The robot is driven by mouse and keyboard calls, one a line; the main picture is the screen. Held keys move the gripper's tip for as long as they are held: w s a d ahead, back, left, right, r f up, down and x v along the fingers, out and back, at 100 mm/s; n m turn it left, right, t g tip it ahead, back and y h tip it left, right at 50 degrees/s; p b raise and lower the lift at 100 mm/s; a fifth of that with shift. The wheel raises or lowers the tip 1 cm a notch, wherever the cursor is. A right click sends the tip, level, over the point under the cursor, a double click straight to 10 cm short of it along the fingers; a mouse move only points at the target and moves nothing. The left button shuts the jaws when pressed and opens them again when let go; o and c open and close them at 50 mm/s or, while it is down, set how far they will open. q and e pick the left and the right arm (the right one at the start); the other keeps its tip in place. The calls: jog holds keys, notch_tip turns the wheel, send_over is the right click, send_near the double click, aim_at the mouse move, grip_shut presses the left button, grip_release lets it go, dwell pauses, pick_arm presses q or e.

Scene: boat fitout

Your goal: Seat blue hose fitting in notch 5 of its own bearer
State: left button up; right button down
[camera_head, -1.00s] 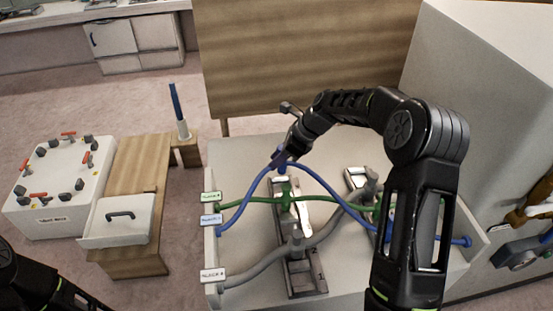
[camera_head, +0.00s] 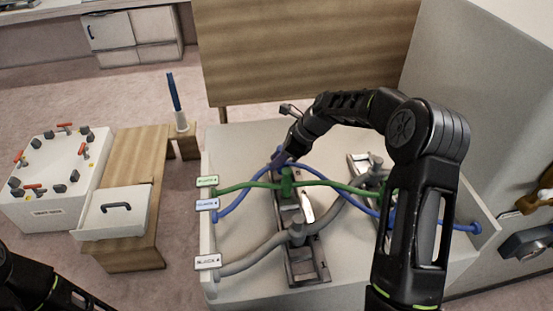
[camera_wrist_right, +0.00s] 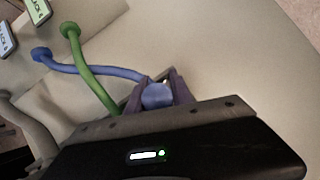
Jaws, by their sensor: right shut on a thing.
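The blue hose (camera_head: 243,196) runs from its labelled end at the left wall of the white tray to the right wall. My right gripper (camera_head: 279,158) is shut on the blue hose fitting at the far end of the near-left bearer (camera_head: 305,268). In the right wrist view the blue fitting (camera_wrist_right: 157,95) sits between the two fingers, low at the bearer's end; whether it is in a notch is hidden. The green fitting (camera_head: 287,181) and grey fitting (camera_head: 297,231) are on the same bearer. Of my left arm, only part shows at lower left; its gripper is out of view.
A second bearer (camera_head: 358,168) stands to the right, partly behind my right arm. The green hose (camera_head: 240,188) and grey hose (camera_head: 250,258) cross the tray near the blue one. A wooden panel (camera_head: 310,60) rises behind. The tray's far left surface is clear.

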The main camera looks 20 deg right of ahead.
jog(key=shift+f+b, duration=0.3)
jog(key=shift+f, duration=0.25)
dwell(0.4)
jog(key=c, duration=1.1)
grip_release()
jog(key=shift+o, duration=0.2)
jog(key=v, duration=0.7)
jog(key=shift+d+r+b, duration=0.2)
jog(key=shift+r+b, duration=0.15)
jog(key=shift+b, duration=0.1)
jog(key=shift+s, duration=0.1)
